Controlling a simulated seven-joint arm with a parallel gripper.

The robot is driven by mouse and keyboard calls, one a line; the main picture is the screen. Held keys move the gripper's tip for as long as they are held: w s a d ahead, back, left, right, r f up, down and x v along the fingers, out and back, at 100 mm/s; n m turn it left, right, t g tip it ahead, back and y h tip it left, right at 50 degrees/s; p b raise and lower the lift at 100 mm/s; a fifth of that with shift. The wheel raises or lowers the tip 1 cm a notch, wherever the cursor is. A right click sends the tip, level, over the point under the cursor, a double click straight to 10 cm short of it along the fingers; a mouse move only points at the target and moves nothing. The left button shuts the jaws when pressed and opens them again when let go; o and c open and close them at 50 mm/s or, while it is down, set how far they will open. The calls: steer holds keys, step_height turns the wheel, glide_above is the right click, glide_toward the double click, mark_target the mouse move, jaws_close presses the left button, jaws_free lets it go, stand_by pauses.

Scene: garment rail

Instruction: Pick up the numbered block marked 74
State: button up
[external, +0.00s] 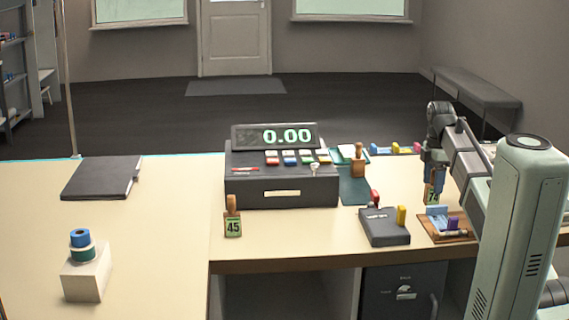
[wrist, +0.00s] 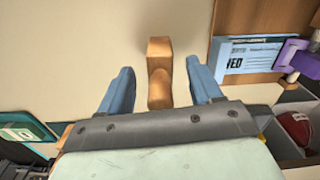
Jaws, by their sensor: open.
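The block marked 74 (external: 432,196) stands upright on the counter at the right, its green label facing the external camera. Its upper part is hidden by my gripper (external: 433,173), which points down over it. In the wrist view a brown wooden piece (wrist: 159,75), seemingly this block's top, lies between the two blue fingers of my gripper (wrist: 160,82). The fingers are apart, with a gap on each side of the wood. The number is not visible in the wrist view. A similar block marked 45 (external: 232,218) stands left of centre, near the counter's front edge.
A wooden tray (external: 430,232) with blue and purple items lies just in front of block 74. A dark box (external: 384,227) with red and yellow pieces is to its left. The cash register (external: 282,185) stands mid-counter. Bare counter (external: 170,220) lies at left.

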steer(key=shift+f, duration=0.8)
steer(key=shift+c, duration=0.3)
jaws_close()
